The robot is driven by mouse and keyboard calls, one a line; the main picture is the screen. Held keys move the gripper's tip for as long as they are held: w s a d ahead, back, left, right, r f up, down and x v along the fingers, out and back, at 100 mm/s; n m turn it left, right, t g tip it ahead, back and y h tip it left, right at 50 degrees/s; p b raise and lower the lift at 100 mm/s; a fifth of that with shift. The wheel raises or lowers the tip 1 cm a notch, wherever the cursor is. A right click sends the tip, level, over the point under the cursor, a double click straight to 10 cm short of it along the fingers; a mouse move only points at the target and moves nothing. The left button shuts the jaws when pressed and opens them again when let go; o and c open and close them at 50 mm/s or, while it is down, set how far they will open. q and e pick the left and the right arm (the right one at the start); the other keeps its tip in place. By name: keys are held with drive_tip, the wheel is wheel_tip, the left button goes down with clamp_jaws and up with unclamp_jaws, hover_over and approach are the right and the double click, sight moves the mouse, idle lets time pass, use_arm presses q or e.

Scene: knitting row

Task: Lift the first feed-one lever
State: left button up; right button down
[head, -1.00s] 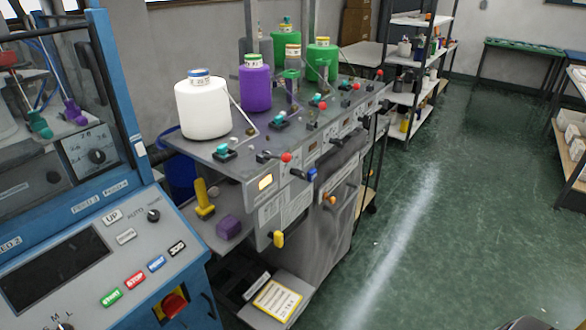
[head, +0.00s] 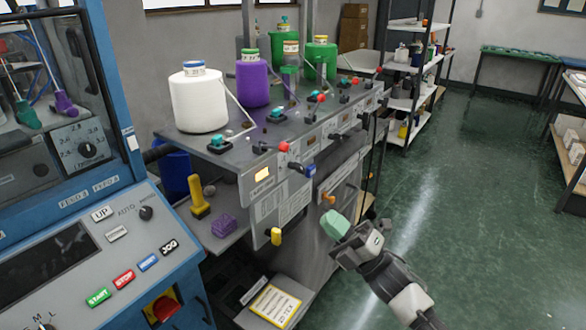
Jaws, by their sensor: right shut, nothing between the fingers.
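A row of small levers runs along the front edge of the grey machine (head: 235,150). The nearest is a red-knobbed lever (head: 283,147), with a blue-handled lever (head: 308,170) just below and to its right. More red-knobbed levers sit farther back, one of them near the middle (head: 321,98). No readable label shows which is the first feed-one lever. My right gripper (head: 336,227) is shut and empty, its pale green tips below and right of the nearest levers, apart from them in the picture. My left gripper is not in view.
A blue control console (head: 100,255) stands at the left. A yellow handle (head: 276,236) juts from the machine front. Green floor (head: 480,190) lies open at the right.

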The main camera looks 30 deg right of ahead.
drive_tip(key=shift+s+a+r+n+y, duration=0.15)
drive_tip(key=shift+s+r+n+y, duration=0.05)
drive_tip(key=shift+r+n+y, duration=0.25)
drive_tip(key=shift+s+a+r+n+y, duration=0.15)
drive_tip(key=shift+s+r+n+y, duration=0.05)
drive_tip(key=shift+r+n+y, duration=0.2)
drive_tip(key=shift+r, duration=0.1)
drive_tip(key=p, duration=0.5)
approach(273, 148)
drive_tip(key=s+a+r, duration=0.1)
drive_tip(key=a+r, duration=0.3)
drive_tip(key=shift+w+d+r+p, duration=0.15)
drive_tip(key=shift+w+d+p, duration=0.25)
drive_tip(key=shift+w, duration=0.25)
drive_tip(key=shift+w+d+r+p, duration=0.2)
drive_tip(key=shift+w+d+p, duration=0.15)
drive_tip(key=shift+w, duration=0.25)
drive_tip(key=shift+r, duration=0.15)
